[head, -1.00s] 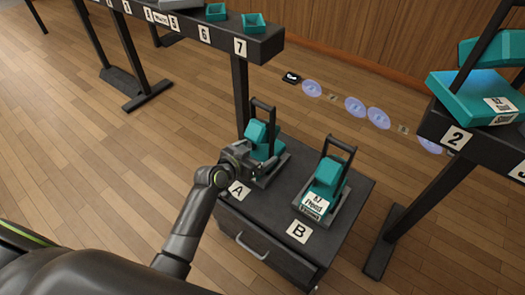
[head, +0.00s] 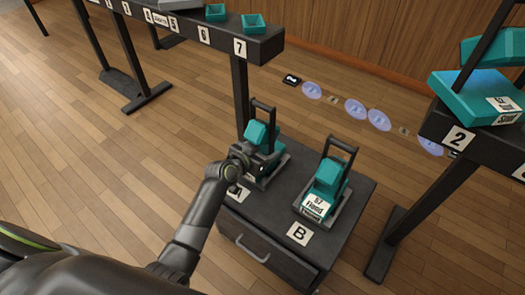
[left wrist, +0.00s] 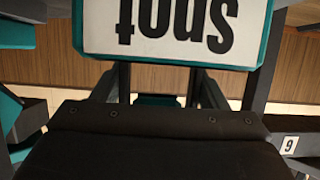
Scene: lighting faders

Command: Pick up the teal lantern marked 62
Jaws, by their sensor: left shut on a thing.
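A teal lantern (head: 256,134) with a dark upright handle stands on the dark cabinet (head: 277,210) behind the tag A. My left gripper (head: 262,160) is shut on this lantern, low on its near side. In the left wrist view its white label (left wrist: 175,25) fills the top and reads "Spot" upside down; its number is out of view. My right gripper is not in view.
A dark rail (head: 200,36) with numbered tags and teal pieces runs along the back left. Another dark rail (head: 450,127) with tag 2 and a large teal lamp (head: 465,100) stands at the right. The wooden floor (head: 100,150) at left is clear.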

